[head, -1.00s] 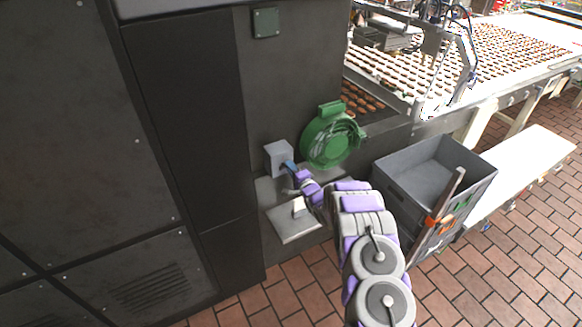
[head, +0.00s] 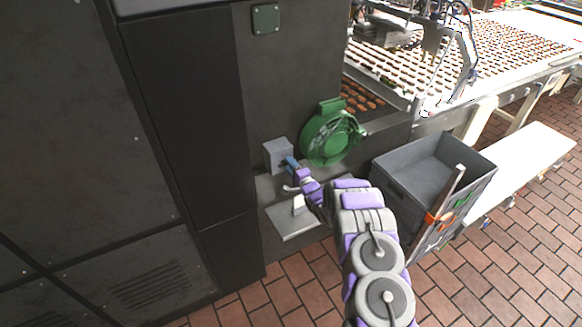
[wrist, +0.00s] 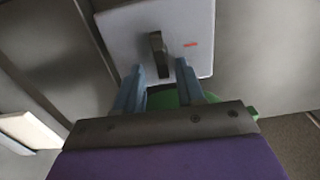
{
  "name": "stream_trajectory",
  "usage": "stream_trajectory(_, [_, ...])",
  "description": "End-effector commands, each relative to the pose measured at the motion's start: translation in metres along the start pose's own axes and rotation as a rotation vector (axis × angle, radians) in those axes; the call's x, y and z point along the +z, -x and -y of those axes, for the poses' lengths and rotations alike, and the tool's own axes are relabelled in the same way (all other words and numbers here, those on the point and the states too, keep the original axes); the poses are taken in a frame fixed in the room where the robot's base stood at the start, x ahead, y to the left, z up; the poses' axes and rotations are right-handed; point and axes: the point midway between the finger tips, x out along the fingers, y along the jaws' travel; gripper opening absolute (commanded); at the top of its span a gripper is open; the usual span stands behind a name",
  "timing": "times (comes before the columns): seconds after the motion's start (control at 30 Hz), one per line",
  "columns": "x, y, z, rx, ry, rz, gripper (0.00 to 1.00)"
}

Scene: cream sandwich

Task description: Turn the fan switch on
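The fan switch is a light grey box (head: 278,156) on the dark wall panel, left of the green round fan (head: 332,138). In the wrist view the switch's pale plate (wrist: 200,25) carries a short dark lever (wrist: 158,55) and a small red mark to its right. My gripper (head: 290,163) is at the front of the box, its blue fingers partly hiding the box's edge. In the wrist view my gripper (wrist: 159,72) has its fingers apart, one on each side of the lever's lower end. I cannot tell whether either finger touches the lever.
A pale shelf-like plate (head: 285,220) sits below my gripper. A grey crate (head: 398,190) stands to the right, near a conveyor (head: 500,50) with rows of brown biscuits. Tall dark cabinets (head: 75,120) fill the left. The brick floor (head: 480,270) is open at the lower right.

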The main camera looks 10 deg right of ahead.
Motion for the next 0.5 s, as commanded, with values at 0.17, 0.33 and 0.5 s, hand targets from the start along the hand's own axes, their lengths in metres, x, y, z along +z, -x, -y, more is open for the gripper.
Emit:
stream_trajectory(0.17, [0.000, 0.000, 0.001, -0.002, 0.001, 0.000, 0.38])
stream_trajectory(0.33, [0.000, 0.006, 0.001, 0.000, 0.000, 0.000, 0.38])
stream_trajectory(0.5, [-0.001, 0.023, 0.000, 0.002, 0.000, -0.001, 0.38])
